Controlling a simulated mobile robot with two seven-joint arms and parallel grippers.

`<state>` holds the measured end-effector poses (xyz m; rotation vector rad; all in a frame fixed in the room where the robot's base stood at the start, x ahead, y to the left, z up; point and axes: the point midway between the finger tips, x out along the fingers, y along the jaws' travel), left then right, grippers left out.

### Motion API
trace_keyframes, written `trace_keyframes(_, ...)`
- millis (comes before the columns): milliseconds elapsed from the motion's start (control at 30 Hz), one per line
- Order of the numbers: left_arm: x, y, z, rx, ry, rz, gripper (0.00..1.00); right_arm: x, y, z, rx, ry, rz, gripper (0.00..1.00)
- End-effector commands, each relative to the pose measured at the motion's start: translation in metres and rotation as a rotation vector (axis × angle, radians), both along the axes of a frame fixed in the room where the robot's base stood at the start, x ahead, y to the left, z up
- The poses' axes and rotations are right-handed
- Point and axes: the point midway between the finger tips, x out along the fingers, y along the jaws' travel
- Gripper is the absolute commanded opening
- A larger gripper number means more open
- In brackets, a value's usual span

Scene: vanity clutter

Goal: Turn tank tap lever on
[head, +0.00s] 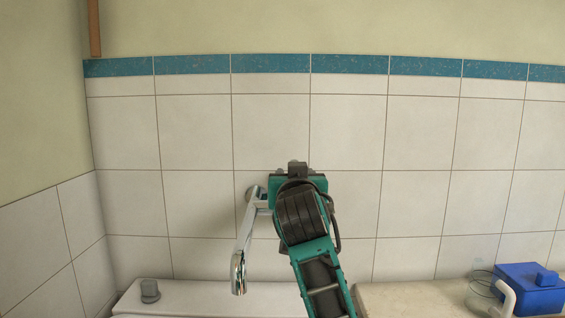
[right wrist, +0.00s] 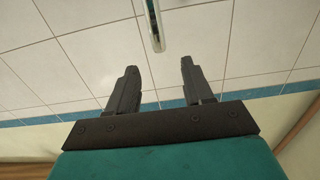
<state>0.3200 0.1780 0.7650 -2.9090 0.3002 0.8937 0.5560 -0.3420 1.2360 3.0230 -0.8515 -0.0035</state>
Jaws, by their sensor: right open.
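The chrome wall tap (head: 241,246) is mounted on the white tiles, with its long spout hanging down to the left. My right arm covers the right part of its body in the head view, and I cannot make out the lever there. My right gripper (right wrist: 158,63) is open, with nothing between its two dark fingers. In the right wrist view a slim chrome bar (right wrist: 153,25) ends just beyond and between the fingertips, apart from them. I cannot tell whether it is the lever or the spout. My left gripper is not in view.
Below the tap is a white ledge (head: 206,298) with a grey knob (head: 150,290). To the right, a beige surface (head: 410,299) leads to a blue box (head: 530,288) and a pale curved pipe (head: 506,299). The wall left of the spout is clear.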

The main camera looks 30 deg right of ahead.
Motion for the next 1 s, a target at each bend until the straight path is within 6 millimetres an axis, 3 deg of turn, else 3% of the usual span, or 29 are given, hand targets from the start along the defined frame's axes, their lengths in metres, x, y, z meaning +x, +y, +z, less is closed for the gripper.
trace_keyframes(167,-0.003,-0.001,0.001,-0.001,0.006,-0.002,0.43,0.013,-0.008,0.001,0.001,0.001,-0.004,0.51)
trace_keyframes(700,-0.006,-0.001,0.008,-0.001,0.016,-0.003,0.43,0.089,-0.056,0.001,0.001,0.001,-0.003,0.51)
trace_keyframes(1000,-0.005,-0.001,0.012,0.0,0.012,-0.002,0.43,0.108,-0.067,0.0,0.001,-0.001,-0.001,0.51)
